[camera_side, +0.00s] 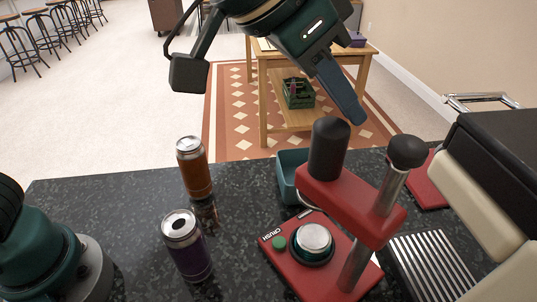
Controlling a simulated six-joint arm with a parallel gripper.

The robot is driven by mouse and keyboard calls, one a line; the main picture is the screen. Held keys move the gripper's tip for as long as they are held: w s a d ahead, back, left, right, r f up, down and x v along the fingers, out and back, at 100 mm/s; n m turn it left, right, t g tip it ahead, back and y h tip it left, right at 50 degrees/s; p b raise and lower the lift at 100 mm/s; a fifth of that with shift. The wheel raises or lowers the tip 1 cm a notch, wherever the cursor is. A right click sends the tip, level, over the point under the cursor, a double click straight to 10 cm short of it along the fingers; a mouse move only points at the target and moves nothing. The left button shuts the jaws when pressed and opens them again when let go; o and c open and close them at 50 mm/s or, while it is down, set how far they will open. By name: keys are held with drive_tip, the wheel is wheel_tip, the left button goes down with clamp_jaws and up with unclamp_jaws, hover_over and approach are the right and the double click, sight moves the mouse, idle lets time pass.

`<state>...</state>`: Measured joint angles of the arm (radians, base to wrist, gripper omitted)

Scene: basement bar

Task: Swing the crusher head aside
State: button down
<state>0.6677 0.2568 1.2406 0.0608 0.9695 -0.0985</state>
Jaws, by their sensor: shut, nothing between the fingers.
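The can crusher has a red base (290,268) marked CRUSH, with a green button and a round silver-topped piece (314,238) in a dark ring. A steel post (388,192) with a black knob rises at its right. The red crusher head (350,202) reaches from the post toward the back left, with an upright black handle (328,150) on its far end. The head stands above the base, its end behind the silver piece. My gripper (357,121) is shut and empty, pointing down, with its tips just right of the handle's top. Contact cannot be told.
An orange can (194,168) and a purple can (187,248) stand on the dark speckled counter (120,205) at left. A teal bin (289,173) sits behind the crusher. A ribbed metal tray (432,268) and black-and-cream machine (490,180) crowd the right.

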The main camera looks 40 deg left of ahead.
sight(336, 125)
drive_tip(key=shift+s, duration=0.15)
drive_tip(key=shift+s+a, duration=0.2)
drive_tip(key=shift+s, duration=0.5)
drive_tip(key=shift+s+a, duration=0.2)
drive_tip(key=shift+s, duration=0.5)
drive_tip(key=s+d+n+y, duration=0.1)
drive_tip(key=s+d, duration=0.2)
drive_tip(key=s, duration=0.3)
drive_tip(key=shift+s+n+t, duration=0.2)
drive_tip(key=shift+n+t, duration=0.1)
